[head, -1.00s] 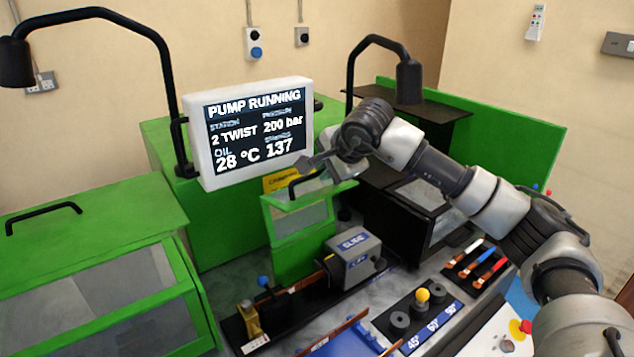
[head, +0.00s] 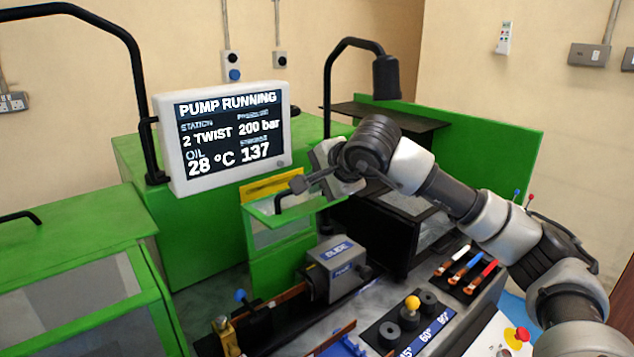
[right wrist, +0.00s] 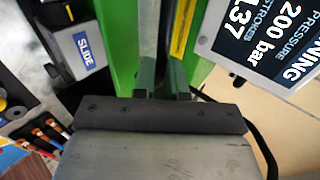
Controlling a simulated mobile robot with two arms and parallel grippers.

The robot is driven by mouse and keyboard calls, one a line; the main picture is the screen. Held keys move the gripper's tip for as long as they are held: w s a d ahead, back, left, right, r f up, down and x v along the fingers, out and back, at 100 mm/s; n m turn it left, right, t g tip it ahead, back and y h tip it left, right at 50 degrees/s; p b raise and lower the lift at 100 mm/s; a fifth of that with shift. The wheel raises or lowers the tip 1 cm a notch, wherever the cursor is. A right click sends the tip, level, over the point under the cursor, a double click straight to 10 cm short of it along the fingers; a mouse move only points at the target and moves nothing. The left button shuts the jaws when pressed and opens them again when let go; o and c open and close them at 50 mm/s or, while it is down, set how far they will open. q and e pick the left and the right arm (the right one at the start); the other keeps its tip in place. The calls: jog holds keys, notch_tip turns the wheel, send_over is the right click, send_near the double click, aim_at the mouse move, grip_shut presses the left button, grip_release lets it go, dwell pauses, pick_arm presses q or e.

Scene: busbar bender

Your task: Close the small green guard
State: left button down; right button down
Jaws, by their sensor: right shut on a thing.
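The small green guard (head: 283,228), with a clear window and a black handle (head: 281,199) on its upper edge, stands in the middle of the head view, below the screen. Its upper frame sticks out from the window part. My right gripper (head: 299,184) reaches in from the right at the handle and is shut on it. In the right wrist view, the two fingers of my right gripper (right wrist: 162,80) are close together against the green of the guard. My left gripper is not in view.
The screen (head: 226,134) on its white housing stands close behind and left of the guard. A grey slide block (head: 336,268) sits in front. A large green guard (head: 75,270) is at left. Bend formers (head: 411,315) and several coloured-handled tools (head: 467,270) lie to the right.

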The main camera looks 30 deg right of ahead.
jog(key=c, duration=1.2)
grip_release()
jog(key=shift+o, duration=0.2)
jog(key=b+v, duration=0.1)
jog(key=v, duration=1)
